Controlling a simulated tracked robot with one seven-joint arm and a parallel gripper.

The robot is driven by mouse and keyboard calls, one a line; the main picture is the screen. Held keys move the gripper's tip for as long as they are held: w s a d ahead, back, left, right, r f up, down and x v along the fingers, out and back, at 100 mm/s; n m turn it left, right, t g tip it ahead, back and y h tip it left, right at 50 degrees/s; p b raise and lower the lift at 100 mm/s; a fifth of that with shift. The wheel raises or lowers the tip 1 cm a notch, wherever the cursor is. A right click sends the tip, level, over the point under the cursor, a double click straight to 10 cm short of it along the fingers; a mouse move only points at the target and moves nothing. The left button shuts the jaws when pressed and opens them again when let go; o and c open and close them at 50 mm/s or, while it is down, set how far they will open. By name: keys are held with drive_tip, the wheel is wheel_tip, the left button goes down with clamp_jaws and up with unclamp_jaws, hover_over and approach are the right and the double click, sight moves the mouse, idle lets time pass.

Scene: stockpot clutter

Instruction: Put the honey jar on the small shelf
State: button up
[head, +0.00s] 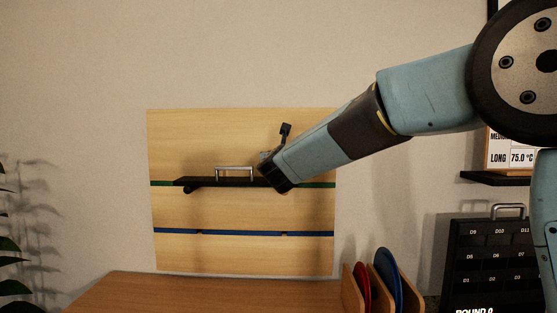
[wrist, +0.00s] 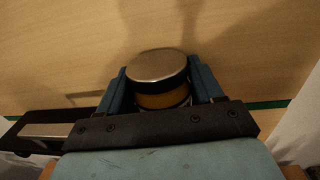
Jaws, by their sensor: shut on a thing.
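My gripper (wrist: 158,68) is shut on the honey jar (wrist: 160,101) in the wrist view. The jar has a flat metal lid and an amber body, and sits between the two blue fingers. In the head view my gripper is at the right end of the small dark shelf (head: 205,182), and the jar is hidden there. The shelf is on the wooden wall panel and has a metal rail or handle (head: 234,168) on top. The shelf also shows at the left of the wrist view (wrist: 20,128). I cannot tell whether the jar touches it.
The wooden panel (head: 240,208) has a green strip at shelf height and a blue strip (head: 240,233) below. A wooden table (head: 190,295) lies beneath. A rack with a red plate (head: 363,287) and a blue plate (head: 387,277) stands at right, beside a black cabinet (head: 485,250).

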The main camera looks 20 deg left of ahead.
drive_tip(key=o, duration=1.3)
drive_tip(key=v, duration=1.2)
drive_tip(key=shift+d+r, duration=0.1)
